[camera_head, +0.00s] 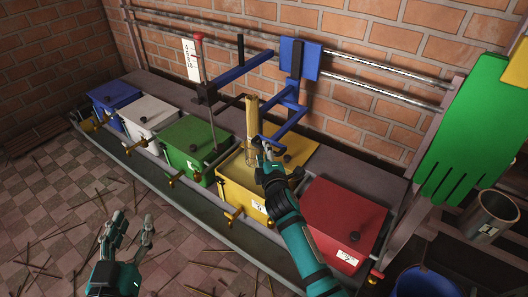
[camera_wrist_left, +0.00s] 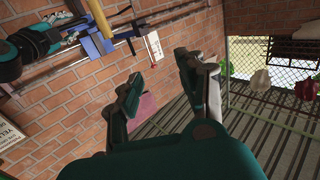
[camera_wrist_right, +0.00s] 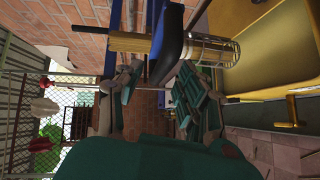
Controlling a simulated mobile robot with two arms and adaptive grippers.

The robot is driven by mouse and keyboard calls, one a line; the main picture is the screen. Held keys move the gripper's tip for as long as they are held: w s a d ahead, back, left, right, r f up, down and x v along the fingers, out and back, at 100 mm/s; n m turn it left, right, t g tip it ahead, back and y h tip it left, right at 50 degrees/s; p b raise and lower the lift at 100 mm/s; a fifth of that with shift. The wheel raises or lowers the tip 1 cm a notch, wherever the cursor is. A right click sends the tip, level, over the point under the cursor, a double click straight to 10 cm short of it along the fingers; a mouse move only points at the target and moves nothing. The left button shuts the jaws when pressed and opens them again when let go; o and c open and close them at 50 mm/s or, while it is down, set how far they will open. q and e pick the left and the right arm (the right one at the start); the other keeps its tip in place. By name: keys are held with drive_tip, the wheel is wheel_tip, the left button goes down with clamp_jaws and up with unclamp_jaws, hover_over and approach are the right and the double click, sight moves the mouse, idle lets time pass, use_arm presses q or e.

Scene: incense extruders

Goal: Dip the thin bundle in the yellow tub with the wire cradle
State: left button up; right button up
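The yellow tub (camera_head: 237,190) has its lid (camera_head: 291,152) swung open. A slim tan bundle (camera_head: 251,115) stands upright in the wire cradle (camera_head: 250,156) over the tub's opening. I cannot tell whether the cradle's lower end is below the rim. In the right wrist view, the bundle (camera_wrist_right: 127,43) and cradle (camera_wrist_right: 212,50) lie sideways beyond my fingers. My left gripper (camera_wrist_left: 158,75) is open and empty, low at front left in the head view (camera_head: 133,222).
Blue (camera_head: 112,97), white (camera_head: 152,115) and green (camera_head: 187,143) tubs stand left of the yellow one, a red tub (camera_head: 342,215) right. Blue bracket arms (camera_head: 286,123) and a red-tipped rod (camera_head: 205,85) rise behind. A metal can (camera_head: 488,215) stands far right.

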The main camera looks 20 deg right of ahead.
use_arm(q)
drive_tip(key=shift+d+r+t+h+b, duration=0.2)
drive_tip(key=shift+r+t, duration=0.4)
drive_tip(key=shift+r, duration=0.4)
drive_tip(key=shift+d+r+t+h+b, duration=0.1)
drive_tip(key=shift+r+t+h, duration=0.2)
drive_tip(key=shift+r+t, duration=0.5)
use_arm(e)
drive_tip(key=shift+w+d+f, duration=0.1)
drive_tip(key=shift+w, duration=0.55)
drive_tip(key=shift+w+d+f, duration=0.1)
drive_tip(key=shift+w, duration=0.55)
use_arm(q)
drive_tip(key=shift+r, duration=0.2)
use_arm(e)
clamp_jaws()
